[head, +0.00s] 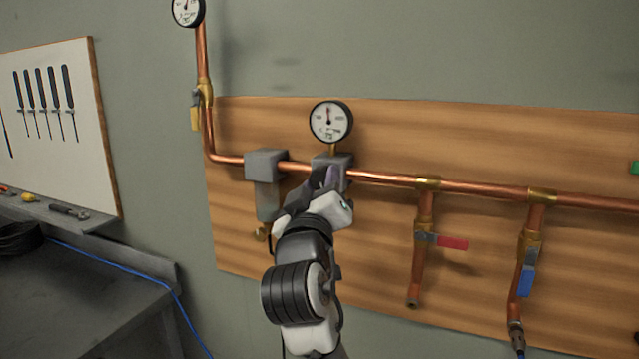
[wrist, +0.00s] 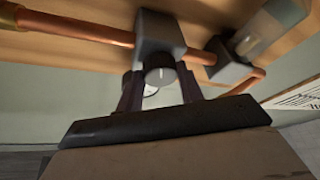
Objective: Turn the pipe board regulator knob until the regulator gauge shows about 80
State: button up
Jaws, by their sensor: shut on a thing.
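The regulator (head: 333,160) is a grey block on the copper pipe of the wooden pipe board. The regulator gauge (head: 331,121) stands above it, a round white dial with a dark rim. Its needle points about straight up; the numbers are too small to read. In the wrist view the regulator block (wrist: 160,32) has the round knob (wrist: 160,75) on its near side, with a grey face. My gripper (wrist: 160,92) is shut on the knob, one dark finger on each side. In the head view my gripper (head: 334,183) hides the knob.
A grey filter unit (head: 266,170) sits just left of the regulator. Valves with a red handle (head: 453,243) and a blue handle (head: 526,281) hang to the right. Another gauge (head: 187,10) is at the upper left. A dark workbench (head: 80,300) stands at the lower left.

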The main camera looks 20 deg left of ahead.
dwell(0.3)
jog(key=o, duration=1)
jog(key=b+v, duration=1)
jog(key=v, duration=0.3)
jog(key=shift+s+f, duration=0.2)
jog(key=shift+s, duration=0.2)
jog(key=shift+r, duration=0.1)
dwell(0.5)
